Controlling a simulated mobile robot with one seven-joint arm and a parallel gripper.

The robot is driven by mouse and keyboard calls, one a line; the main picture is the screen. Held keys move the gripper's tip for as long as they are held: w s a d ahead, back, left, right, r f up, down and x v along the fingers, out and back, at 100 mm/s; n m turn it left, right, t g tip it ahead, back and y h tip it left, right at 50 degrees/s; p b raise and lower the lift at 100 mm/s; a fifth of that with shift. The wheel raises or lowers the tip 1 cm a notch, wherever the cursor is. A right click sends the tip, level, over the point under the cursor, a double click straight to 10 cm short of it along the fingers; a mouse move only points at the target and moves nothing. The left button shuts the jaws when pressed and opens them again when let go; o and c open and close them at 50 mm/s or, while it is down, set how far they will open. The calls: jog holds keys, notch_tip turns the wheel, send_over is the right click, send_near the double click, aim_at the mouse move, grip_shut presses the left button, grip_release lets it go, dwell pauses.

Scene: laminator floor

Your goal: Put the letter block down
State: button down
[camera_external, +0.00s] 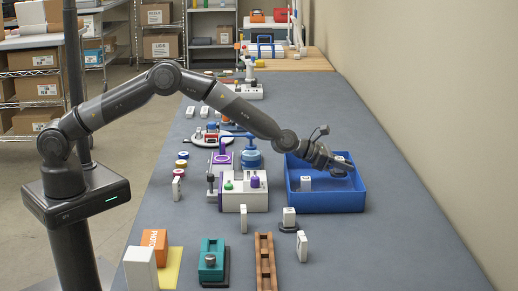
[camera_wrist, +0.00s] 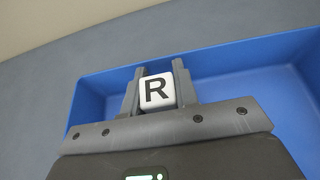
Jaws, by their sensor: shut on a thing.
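My gripper (camera_external: 342,168) is over the right part of a blue bin (camera_external: 318,201) on the bench. In the wrist view my gripper (camera_wrist: 157,90) is shut on a white letter block (camera_wrist: 156,91) with a black R, one finger on each side of it. The blue bin's floor and walls (camera_wrist: 95,93) show behind and around the block. I cannot tell how high the block is above the bin floor. Another small white block (camera_external: 305,184) is in the left part of the bin.
Left of the bin stands a white device with green and purple knobs (camera_external: 243,197). A white block on a dark base (camera_external: 289,217) and another white block (camera_external: 302,246) stand in front of the bin. A wall (camera_external: 440,130) runs along the right.

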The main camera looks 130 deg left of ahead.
aim_at(343, 173)
jog(key=shift+f, duration=1.45)
jog(key=shift+f, duration=0.15)
jog(key=c, duration=1.1)
grip_release()
jog(key=shift+s+d+r, duration=0.2)
jog(key=shift+v, duration=3.5)
